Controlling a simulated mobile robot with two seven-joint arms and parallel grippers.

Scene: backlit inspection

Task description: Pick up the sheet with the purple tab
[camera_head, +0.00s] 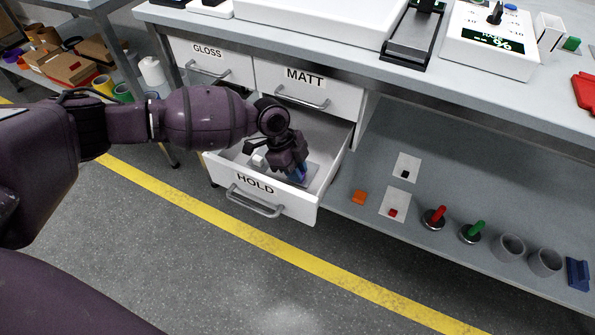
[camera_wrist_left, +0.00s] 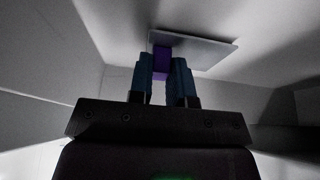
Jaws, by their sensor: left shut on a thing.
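The sheet with the purple tab shows in the left wrist view as a flat grey plate (camera_wrist_left: 205,50) with a purple block-like tab (camera_wrist_left: 161,58) at its near edge. My left gripper (camera_wrist_left: 163,72) is shut on that tab, one blue finger on each side. My right gripper is not in view.
A small white block (camera_head: 258,158) is in the drawer left of my gripper. Shut drawers marked GLOSS (camera_head: 208,55) and MATT (camera_head: 305,77) are above. The lower shelf (camera_head: 455,185) at right holds sheets with black (camera_head: 405,174) and red (camera_head: 393,212) tabs, stamps and cups.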

